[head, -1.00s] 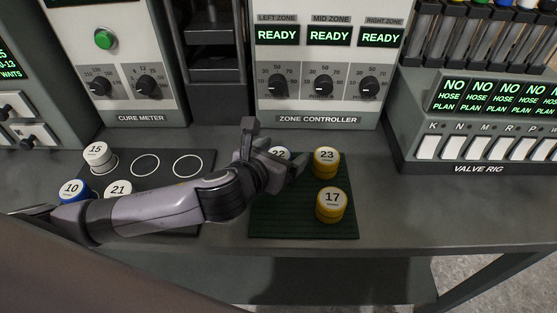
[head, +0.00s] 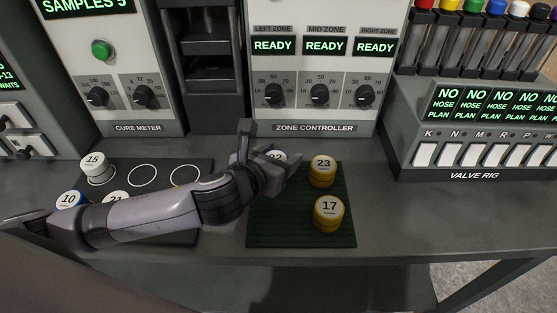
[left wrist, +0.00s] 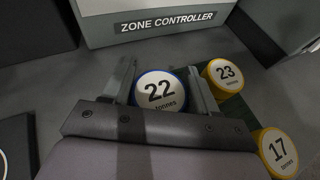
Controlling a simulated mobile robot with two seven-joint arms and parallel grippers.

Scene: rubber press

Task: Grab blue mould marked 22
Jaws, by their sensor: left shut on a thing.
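The mould marked 22 (left wrist: 160,90) has a white top and a blue rim in the left wrist view. It stands between the two fingers of my left gripper, which is shut on it. In the head view my left gripper (head: 266,153) is at the back left of the dark green mat (head: 283,228). Its fingers and wrist hide most of mould 22 (head: 278,156) there, so only part of the top shows. My right gripper is not in view.
Yellow moulds 23 (head: 322,171) and 17 (head: 328,213) stand on the mat to the right of my gripper. Moulds 15 (head: 96,166), 10 (head: 68,200) and 21 are on a dark tray at left. The zone controller (head: 313,100) stands behind.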

